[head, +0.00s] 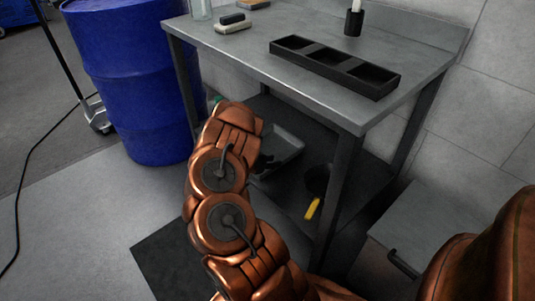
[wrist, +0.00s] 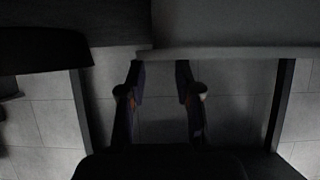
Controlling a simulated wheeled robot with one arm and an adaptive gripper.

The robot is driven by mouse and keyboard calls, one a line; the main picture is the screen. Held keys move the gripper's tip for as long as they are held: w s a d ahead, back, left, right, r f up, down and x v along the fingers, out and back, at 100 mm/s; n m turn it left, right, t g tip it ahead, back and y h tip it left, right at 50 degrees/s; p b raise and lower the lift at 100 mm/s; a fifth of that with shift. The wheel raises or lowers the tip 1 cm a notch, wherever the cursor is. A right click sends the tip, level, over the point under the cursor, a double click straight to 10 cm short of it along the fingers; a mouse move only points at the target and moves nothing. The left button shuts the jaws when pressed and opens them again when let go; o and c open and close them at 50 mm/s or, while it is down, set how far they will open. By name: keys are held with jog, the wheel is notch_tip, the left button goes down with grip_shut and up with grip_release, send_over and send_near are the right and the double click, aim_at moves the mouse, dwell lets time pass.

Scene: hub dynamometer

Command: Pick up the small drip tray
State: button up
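A shallow grey tray (head: 287,150), which looks like the small drip tray, sits at the lower shelf level under the workbench in the head view. My copper arm hides its left part. My dark gripper (head: 264,163) is beside or over the tray's near left side, mostly hidden behind the arm; contact cannot be told. In the wrist view my gripper (wrist: 160,78) has its two fingers apart, with no object visible between them. A pale horizontal edge (wrist: 235,53) crosses just beyond the fingertips; whether it is the tray or the bench cannot be told.
The workbench (head: 330,105) overhangs the shelf, and its front leg (head: 333,200) stands right of my arm. A dark round container (head: 317,178) and a yellow-ended item (head: 313,209) are near that leg. A blue drum (head: 130,80) stands left; a grey cabinet (head: 425,235) stands right.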

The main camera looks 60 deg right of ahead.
jog(key=shift+r+b+x, duration=0.1)
jog(key=shift+b+x, duration=0.4)
jog(key=shift+x, duration=0.85)
jog(key=shift+r+b+x, duration=0.15)
jog(key=shift+b+x, duration=0.35)
jog(key=shift+x, duration=0.8)
jog(key=shift+d, duration=0.1)
jog(key=shift+c, duration=0.4)
grip_shut()
